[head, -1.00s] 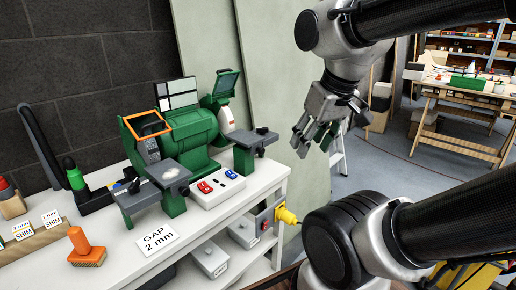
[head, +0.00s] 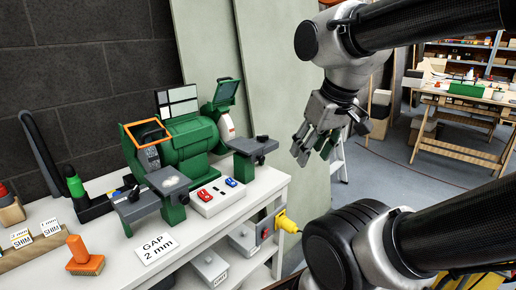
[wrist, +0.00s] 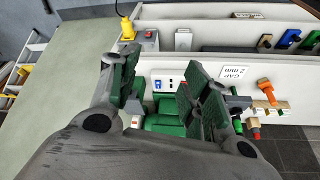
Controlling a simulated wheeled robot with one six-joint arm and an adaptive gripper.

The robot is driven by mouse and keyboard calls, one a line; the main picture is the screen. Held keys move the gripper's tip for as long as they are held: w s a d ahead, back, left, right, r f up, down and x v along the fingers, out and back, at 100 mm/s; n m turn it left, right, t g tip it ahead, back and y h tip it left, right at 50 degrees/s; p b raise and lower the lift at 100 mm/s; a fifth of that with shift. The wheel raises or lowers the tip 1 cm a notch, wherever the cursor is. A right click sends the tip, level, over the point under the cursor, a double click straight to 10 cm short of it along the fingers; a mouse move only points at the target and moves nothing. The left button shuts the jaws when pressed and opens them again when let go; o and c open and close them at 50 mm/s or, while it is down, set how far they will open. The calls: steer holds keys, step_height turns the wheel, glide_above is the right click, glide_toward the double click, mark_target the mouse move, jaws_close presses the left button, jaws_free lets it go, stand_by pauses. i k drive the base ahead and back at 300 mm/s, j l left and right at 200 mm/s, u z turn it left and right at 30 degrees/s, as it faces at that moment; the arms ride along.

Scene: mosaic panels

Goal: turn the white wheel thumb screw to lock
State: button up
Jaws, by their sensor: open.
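A green bench grinder (head: 188,136) stands on a white bench. A pale wheel (head: 226,127) shows at its right end, with a grey tool rest (head: 251,146) in front. A small dark knob (head: 262,138) on that rest looks like the white wheel thumb screw; its turn position is too small to tell. My gripper (head: 314,146) is open and empty, in the air right of the grinder, apart from the knob. In the wrist view the open fingers (wrist: 162,82) frame the green grinder (wrist: 165,118), seen upside down; the knob cannot be made out there.
A yellow plug (head: 287,222) sticks out at the bench's right end.

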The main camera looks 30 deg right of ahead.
mark_target(262, 138)
steer(key=i+l, duration=0.25)
steer(key=i, duration=0.15)
steer(key=i+l+z, duration=0.1)
steer(key=i+l, duration=0.2)
steer(key=i, duration=0.1)
